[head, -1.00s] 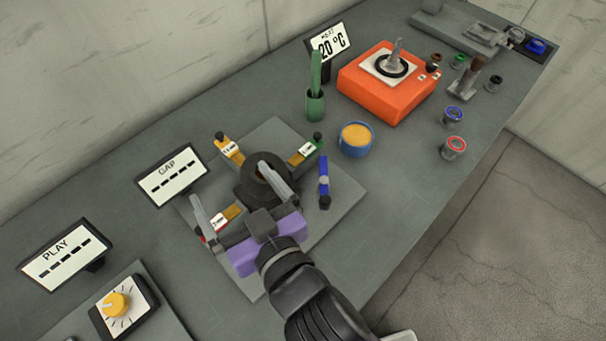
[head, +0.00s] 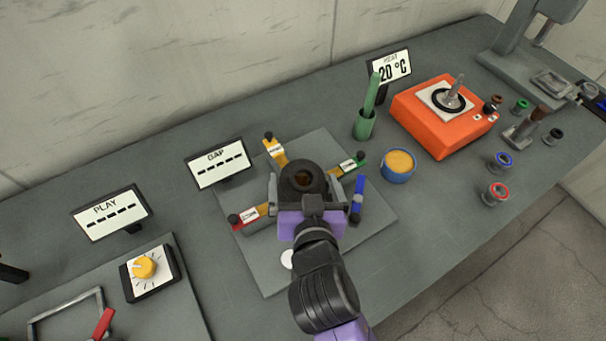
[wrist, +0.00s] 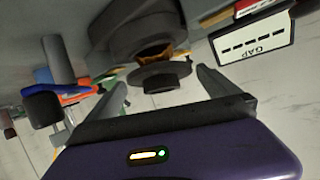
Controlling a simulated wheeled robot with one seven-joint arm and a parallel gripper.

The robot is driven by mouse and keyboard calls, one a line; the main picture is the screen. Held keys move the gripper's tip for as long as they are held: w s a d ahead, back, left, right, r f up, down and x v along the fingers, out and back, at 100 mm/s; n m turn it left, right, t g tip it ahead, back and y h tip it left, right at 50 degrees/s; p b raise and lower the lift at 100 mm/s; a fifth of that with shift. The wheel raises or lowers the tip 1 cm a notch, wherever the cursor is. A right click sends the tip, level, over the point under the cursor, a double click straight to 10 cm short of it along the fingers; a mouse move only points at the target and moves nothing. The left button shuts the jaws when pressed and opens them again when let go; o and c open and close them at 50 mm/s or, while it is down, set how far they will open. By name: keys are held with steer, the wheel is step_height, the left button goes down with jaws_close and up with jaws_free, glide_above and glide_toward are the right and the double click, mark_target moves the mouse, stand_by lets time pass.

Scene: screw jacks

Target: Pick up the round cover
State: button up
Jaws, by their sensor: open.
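My gripper (head: 305,190) is open, with one finger on each side of the cover. In the wrist view a gap shows between each finger of my gripper (wrist: 160,80) and the cover. Whether a finger touches the housing I cannot tell.
Arms with yellow, green, red and blue parts (head: 358,195) surround the housing closely. The GAP display (head: 218,166) stands behind left; a blue tub (head: 398,168) and orange heater (head: 440,125) stand right.

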steer(key=shift+x, duration=0.85)
steer(key=shift+s, duration=0.1)
steer(key=shift+c, duration=0.2)
steer(key=c, duration=1.7)
steer(key=shift+c, duration=0.2)
steer(key=shift+r, duration=0.1)
